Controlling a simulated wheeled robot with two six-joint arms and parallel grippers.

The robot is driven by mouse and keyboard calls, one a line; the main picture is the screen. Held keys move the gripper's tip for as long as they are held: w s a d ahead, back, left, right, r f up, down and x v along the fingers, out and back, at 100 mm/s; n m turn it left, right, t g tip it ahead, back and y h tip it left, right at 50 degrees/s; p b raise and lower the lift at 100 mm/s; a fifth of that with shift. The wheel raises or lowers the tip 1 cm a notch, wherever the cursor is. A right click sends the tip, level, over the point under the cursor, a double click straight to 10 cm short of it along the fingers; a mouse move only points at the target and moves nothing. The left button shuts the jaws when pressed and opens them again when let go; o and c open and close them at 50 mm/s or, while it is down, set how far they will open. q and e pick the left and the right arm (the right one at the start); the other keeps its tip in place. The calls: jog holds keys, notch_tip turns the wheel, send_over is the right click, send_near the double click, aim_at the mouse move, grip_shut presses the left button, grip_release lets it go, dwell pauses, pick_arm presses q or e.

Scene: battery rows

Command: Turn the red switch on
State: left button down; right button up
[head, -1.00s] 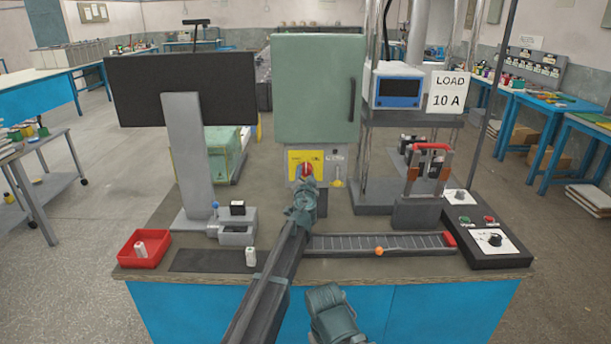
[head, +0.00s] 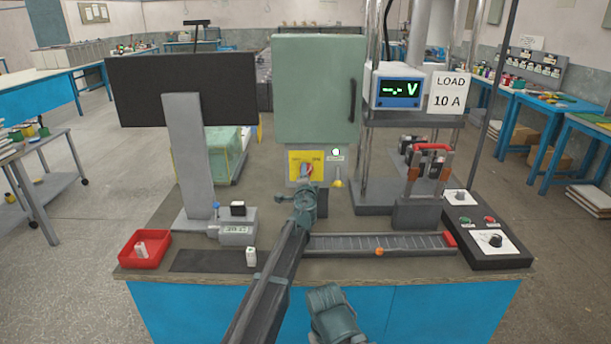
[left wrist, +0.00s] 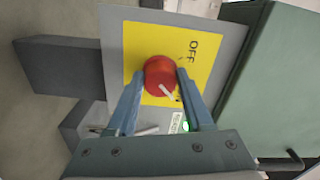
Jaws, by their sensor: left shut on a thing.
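The red switch (head: 306,169) is a round knob on a yellow plate (head: 294,159) below the green cabinet. In the left wrist view the red switch (left wrist: 159,72) has a white pointer angled toward the lower right, away from the OFF label (left wrist: 192,47). The label near the pointer's tip is mostly hidden by a finger. My left gripper (head: 306,185) is at the knob, its two blue fingers shut on either side of it. A part of my right arm shows at the bottom of the head view; its jaws cannot be made out.
The meter (head: 398,91) has a lit display with a V. The green cabinet (head: 318,90) stands above the switch. A yellow-tipped lever (head: 338,183) is close to its right. A slotted rail (head: 350,245) lies in front.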

pick_arm(q)
jog(key=shift+m, duration=0.3)
jog(key=shift+c, duration=1.5)
grip_release()
jog(key=shift+s, duration=0.1)
jog(key=s, duration=1.3)
jog(key=shift+s, duration=0.3)
